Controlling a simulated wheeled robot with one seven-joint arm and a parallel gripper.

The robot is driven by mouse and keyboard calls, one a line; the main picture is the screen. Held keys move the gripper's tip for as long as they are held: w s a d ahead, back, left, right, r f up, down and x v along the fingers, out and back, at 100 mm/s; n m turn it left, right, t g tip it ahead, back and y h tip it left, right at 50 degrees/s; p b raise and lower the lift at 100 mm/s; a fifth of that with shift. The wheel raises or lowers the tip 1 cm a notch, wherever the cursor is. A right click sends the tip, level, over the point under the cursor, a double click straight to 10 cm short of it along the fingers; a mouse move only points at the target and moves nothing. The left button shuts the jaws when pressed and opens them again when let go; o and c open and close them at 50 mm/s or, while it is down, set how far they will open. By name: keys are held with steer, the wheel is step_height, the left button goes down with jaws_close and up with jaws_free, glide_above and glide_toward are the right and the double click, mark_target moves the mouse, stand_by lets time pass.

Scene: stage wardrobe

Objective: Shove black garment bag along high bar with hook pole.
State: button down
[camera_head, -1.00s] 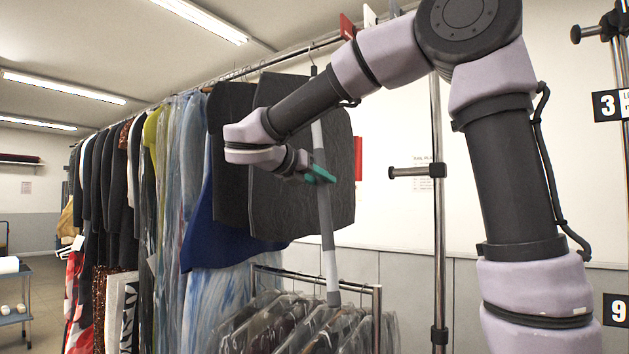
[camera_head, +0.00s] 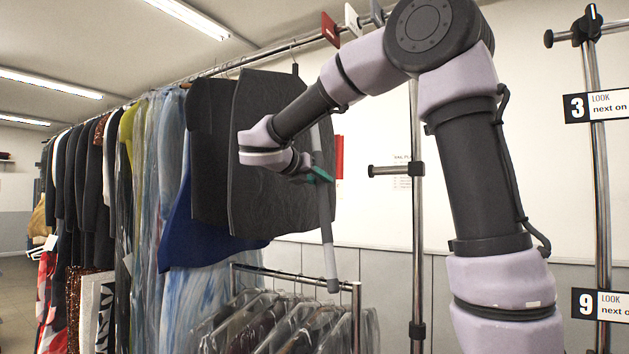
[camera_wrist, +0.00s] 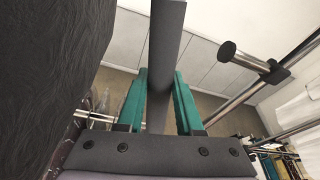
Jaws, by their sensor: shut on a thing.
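The black garment bag (camera_head: 268,208) hangs from the high bar (camera_head: 250,59) in the head view. A second dark bag (camera_head: 209,150) hangs against its left side. My gripper (camera_head: 318,174) is shut on the grey hook pole (camera_head: 326,215) at about its middle. I cannot tell whether the pole touches the bag.
A crowded row of garments (camera_head: 100,190) fills the bar to the left. A low rack (camera_head: 300,281) with clear-covered clothes stands below. A chrome upright with a side peg (camera_head: 395,170) stands right of the pole.

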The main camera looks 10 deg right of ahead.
mark_target(314, 148)
steer(key=shift+w+a+r, duration=0.1)
steer(key=shift+w+r, duration=0.05)
steer(key=shift+r, duration=0.85)
steer(key=shift+w+a+r, duration=0.1)
steer(key=shift+a+r, duration=0.05)
steer(key=shift+r, duration=0.9)
steer(key=shift+w+a+r, duration=0.1)
steer(key=shift+w+r, duration=0.05)
steer(key=shift+r, duration=0.85)
steer(key=shift+w+a+r, duration=0.15)
steer(key=shift+w+r, duration=0.05)
steer(key=shift+r, duration=0.55)
steer(key=shift+w+a+r, duration=0.15)
steer(key=shift+r, duration=0.55)
steer(key=shift+w+a, duration=0.1)
steer(key=shift+a, duration=0.05)
